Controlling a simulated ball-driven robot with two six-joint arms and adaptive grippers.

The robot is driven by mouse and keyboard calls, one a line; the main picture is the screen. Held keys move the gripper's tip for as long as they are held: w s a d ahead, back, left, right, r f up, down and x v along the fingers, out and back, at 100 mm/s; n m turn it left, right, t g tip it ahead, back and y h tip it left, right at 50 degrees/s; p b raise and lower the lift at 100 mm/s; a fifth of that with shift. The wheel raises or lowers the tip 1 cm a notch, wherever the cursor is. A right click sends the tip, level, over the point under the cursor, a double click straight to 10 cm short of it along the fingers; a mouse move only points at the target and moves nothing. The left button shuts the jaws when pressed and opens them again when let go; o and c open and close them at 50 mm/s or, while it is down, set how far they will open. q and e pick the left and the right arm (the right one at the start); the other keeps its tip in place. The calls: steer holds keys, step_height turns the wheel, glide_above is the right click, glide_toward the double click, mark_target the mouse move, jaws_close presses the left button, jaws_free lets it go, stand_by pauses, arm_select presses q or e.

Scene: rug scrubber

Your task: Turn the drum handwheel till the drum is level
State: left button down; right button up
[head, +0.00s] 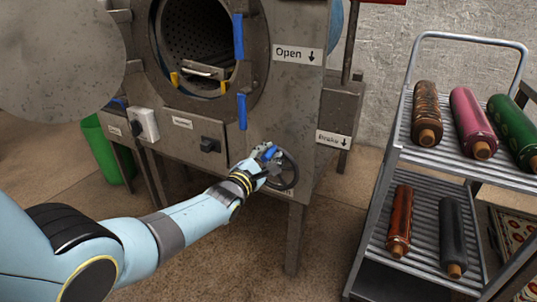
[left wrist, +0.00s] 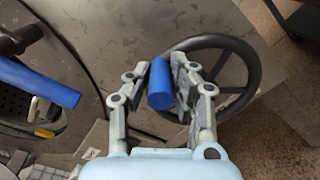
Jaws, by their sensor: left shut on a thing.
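The drum handwheel (head: 287,172) is a dark spoked wheel on the front of the grey machine, low at its right corner. It also shows in the left wrist view (left wrist: 251,73). Its blue knob (left wrist: 160,84) stands at the wheel's left side. My left gripper (head: 268,154) is shut on the blue knob, with a finger on each side of it in the left wrist view (left wrist: 168,75). The drum (head: 190,38) is a perforated cylinder seen through the round open port, with a metal bar inside. I cannot tell its exact tilt. My right gripper is not in view.
Blue handles (head: 242,111) stand on the port's right rim. The round door (head: 62,60) hangs open at the left. Labels read "Open" (head: 297,54) and "Brake" (head: 333,139). A rack (head: 396,152) with rolled rugs stands right. A green bin (head: 100,150) stands left.

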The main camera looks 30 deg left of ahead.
arm_select(q)
steer(key=c, duration=1.2)
jaws_free()
steer(key=shift+s+f, duration=0.1)
steer(key=shift+f, duration=0.1)
steer(key=shift+o, duration=0.2)
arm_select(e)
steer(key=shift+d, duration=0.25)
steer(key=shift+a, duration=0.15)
arm_select(q)
steer(key=shift+r, duration=0.1)
steer(key=s, duration=1.2)
steer(key=shift+a, duration=0.2)
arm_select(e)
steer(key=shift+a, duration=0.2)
